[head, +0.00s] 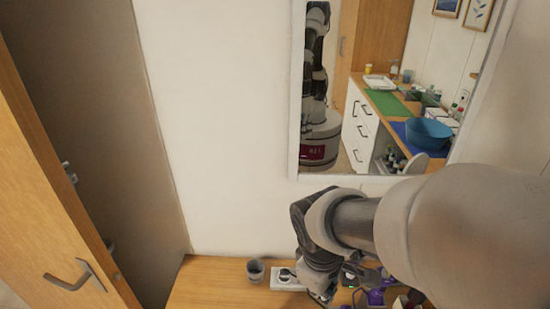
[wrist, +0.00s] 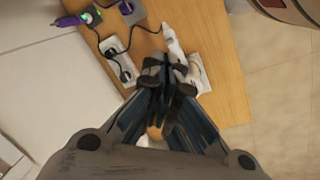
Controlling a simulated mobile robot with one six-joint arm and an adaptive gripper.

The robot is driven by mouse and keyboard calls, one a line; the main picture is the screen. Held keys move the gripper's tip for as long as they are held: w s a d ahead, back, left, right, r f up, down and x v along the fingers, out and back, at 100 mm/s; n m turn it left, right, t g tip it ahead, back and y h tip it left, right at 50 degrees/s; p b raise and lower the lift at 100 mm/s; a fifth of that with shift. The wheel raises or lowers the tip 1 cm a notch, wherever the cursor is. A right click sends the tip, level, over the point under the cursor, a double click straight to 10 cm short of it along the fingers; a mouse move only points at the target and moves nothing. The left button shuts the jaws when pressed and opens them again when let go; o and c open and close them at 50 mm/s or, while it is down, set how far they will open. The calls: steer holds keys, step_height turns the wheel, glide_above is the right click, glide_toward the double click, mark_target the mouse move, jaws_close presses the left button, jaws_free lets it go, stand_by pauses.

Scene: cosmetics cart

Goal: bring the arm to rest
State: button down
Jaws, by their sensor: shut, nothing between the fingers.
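My gripper (wrist: 165,78) is shut and empty in the wrist view, its fingertips together over the wooden counter (wrist: 222,75). In that view the fingertips overlap a white tube-like object (wrist: 172,42) and a white dish or holder (wrist: 200,84); I cannot tell whether they touch. In the head view my arm reaches down from the right to the counter (head: 215,280), and my fingers are hard to make out there.
A white power strip (head: 284,279) with a black plug lies beside a grey cup (head: 255,270). Purple items (head: 375,297) with cables sit right of it. A mirror (head: 298,120) hangs above. A wooden door (head: 45,200) stands open at left. Floor (wrist: 285,95) lies beyond the counter.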

steer(key=s+d+r+m+t+b, duration=0.1)
steer(key=s+d+r+m, duration=0.1)
steer(key=s+r+m, duration=0.1)
steer(key=s+d+r+m+t+y+b, duration=0.1)
steer(key=s+d+r+m+t, duration=0.1)
steer(key=s+r+m, duration=0.2)
steer(key=s+m, duration=0.2)
steer(key=s, duration=0.2)
steer(key=shift+d+r, duration=0.15)
steer(key=shift+d, duration=0.1)
stand_by(0.5)
